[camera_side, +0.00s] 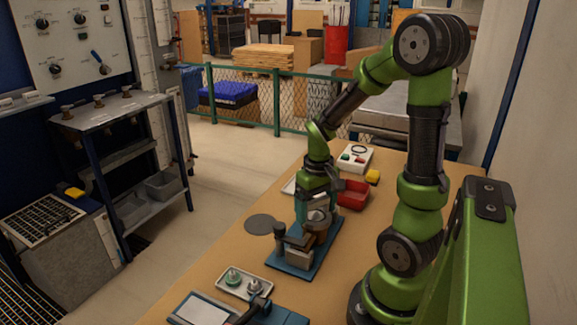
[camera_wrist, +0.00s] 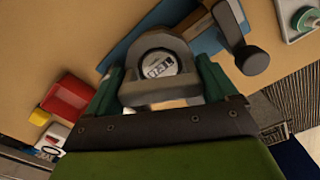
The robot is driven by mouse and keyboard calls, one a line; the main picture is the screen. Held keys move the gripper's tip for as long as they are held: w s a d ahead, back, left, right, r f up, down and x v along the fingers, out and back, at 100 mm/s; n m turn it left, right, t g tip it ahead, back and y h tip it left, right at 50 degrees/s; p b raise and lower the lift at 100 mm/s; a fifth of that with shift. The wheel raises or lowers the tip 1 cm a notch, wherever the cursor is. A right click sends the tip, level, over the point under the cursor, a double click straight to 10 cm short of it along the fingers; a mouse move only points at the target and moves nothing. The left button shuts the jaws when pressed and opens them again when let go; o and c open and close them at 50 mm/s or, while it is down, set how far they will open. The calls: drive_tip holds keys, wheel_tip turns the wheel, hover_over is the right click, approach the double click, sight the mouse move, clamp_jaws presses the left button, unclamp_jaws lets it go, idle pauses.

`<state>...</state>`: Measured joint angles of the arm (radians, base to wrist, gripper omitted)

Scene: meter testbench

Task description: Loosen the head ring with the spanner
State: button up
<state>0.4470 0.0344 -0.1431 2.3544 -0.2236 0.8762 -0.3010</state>
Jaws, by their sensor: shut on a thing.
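My gripper (camera_wrist: 160,85) is above the meter, its green fingers closed on either side of a grey arched piece, seemingly the spanner (camera_wrist: 158,42). In the wrist view, the arch surrounds the round pale meter face (camera_wrist: 158,64); I cannot tell if it touches the head ring. The ring itself is not clearly distinguishable. In the side view, my gripper (camera_side: 317,195) is low over the brownish meter (camera_side: 318,236), which stands in a fixture on a blue base plate (camera_side: 302,262).
A tray (camera_side: 245,287) with small green and grey fittings stands in front. A dark round disc (camera_side: 260,224) lies to the left. A red bin (camera_side: 353,194), a yellow block (camera_side: 372,176) and a white box (camera_side: 354,158) stand behind. A blue-framed device (camera_side: 200,309) is at the front edge.

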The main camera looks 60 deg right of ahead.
drive_tip(key=shift+f, duration=0.4)
idle(0.6)
